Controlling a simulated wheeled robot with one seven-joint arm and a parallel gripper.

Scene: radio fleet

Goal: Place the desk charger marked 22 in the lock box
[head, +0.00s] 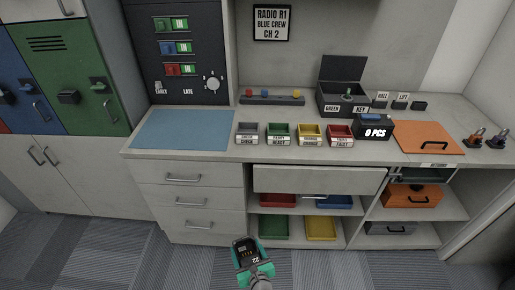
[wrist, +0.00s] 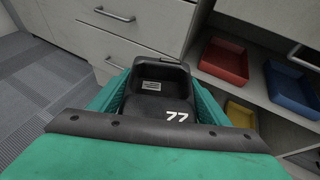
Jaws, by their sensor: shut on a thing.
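My gripper (head: 255,272), with green fingers, is shut on a black desk charger (head: 245,249) low in the head view, above the floor in front of the cabinets. In the wrist view the charger (wrist: 160,90) sits between the fingers, with an empty pocket facing up. Its white mark looks like 77 there; in the head view it is small and looks like 22. A black box (head: 343,100) with its lid raised stands at the back of the counter. Labels on it read GREEN and KEY, and a small green item shows at it. No box is labelled as the lock box.
Drawers (head: 190,200) and open shelves with coloured bins (head: 321,228) lie below. Green and blue lockers stand left.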

